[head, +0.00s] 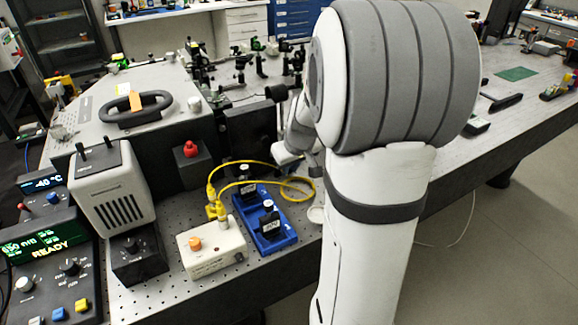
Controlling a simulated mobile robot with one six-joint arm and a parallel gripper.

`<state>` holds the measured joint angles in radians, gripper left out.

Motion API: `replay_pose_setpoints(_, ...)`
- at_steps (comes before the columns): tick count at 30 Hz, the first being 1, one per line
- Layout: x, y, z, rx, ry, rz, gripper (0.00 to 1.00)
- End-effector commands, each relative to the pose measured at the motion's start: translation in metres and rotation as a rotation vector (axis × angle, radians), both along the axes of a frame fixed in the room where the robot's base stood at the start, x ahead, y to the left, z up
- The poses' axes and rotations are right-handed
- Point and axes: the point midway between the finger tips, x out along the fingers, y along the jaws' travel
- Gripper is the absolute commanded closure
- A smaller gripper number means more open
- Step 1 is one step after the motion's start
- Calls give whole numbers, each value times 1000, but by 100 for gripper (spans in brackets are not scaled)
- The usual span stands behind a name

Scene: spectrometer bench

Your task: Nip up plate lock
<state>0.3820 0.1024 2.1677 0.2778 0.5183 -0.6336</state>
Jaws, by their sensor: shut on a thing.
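My gripper (288,154) shows only in part beside the dark upright block (246,134), at the right end of the large grey instrument (135,98). My arm covers much of this spot. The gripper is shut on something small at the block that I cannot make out. I cannot pick out the plate lock for certain; it may be the thing in the jaws, hidden from this view.
A blue tray (285,243) with black-labelled holders stands in front of the block. Yellow cable (262,164) loops nearby to a white box (212,252). A red knob (190,149) and a control panel (50,262) reading READY are at left. Optics crowd the back.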

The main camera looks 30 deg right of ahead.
Motion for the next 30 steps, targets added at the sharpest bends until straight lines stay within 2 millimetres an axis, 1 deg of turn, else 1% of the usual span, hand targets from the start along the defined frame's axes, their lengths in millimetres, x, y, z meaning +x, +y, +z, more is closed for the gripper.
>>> replay_pose_setpoints(5, 0, -2, -5, 40, 2, -5, 100)
replay_pose_setpoints(8, 0, -5, -7, 104, 2, -7, 100)
replay_pose_setpoints(12, 0, -7, -7, 202, 5, -5, 100)
replay_pose_setpoints(16, 0, -8, -4, 264, 8, -2, 100)
replay_pose_setpoints(27, 0, -7, -1, 284, 10, 2, 100)
replay_pose_setpoints(28, 0, -6, -1, 283, 10, 1, 83)
replay_pose_setpoints(30, 0, -6, -1, 282, 10, 2, 77)
